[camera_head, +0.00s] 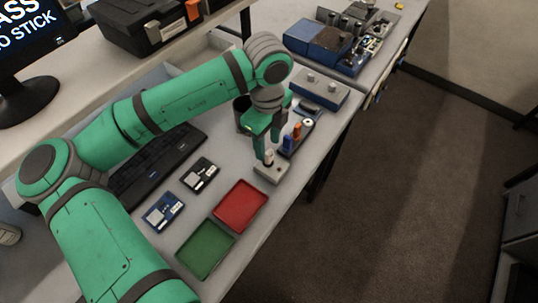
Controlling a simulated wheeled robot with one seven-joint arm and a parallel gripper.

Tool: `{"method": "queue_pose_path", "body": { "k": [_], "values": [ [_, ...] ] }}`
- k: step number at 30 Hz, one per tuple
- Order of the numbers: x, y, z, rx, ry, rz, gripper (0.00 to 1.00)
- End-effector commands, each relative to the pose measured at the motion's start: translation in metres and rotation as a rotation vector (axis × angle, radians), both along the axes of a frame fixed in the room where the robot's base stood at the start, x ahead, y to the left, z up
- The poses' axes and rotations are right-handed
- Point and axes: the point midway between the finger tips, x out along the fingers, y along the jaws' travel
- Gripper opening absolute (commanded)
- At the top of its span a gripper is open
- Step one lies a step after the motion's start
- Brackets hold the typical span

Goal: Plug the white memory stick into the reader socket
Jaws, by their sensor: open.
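A small white upright piece, which looks like the white memory stick (269,156), stands on a light grey block that looks like the reader socket (270,173). I cannot tell how deep it sits in the block. My gripper (268,148) points down just above the block, open, with its fingers around or close beside the white piece. Whether a finger touches it is too small to tell.
Behind the gripper, a dark holder carries a blue piece (288,143), an orange piece (297,130) and a white round piece (308,122). A red tray (240,205) and a green tray (205,248) lie in front. A keyboard (155,172) lies left; the table edge is right.

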Motion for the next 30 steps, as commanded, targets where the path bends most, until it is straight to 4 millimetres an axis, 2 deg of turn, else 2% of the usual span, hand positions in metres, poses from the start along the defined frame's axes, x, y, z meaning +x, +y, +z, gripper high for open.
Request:
{"method": "queue_pose_path", "body": {
  "k": [9,18,21,30],
  "values": [
    [0.0,0.0,-0.003,0.0,0.0,0.0,0.42],
    [-0.002,-0.003,-0.042,0.001,0.001,0.0,0.42],
    [-0.002,-0.003,-0.05,0.001,0.001,0.001,0.42],
    [-0.002,-0.003,-0.052,0.0,0.0,0.001,0.42]
  ]
}}
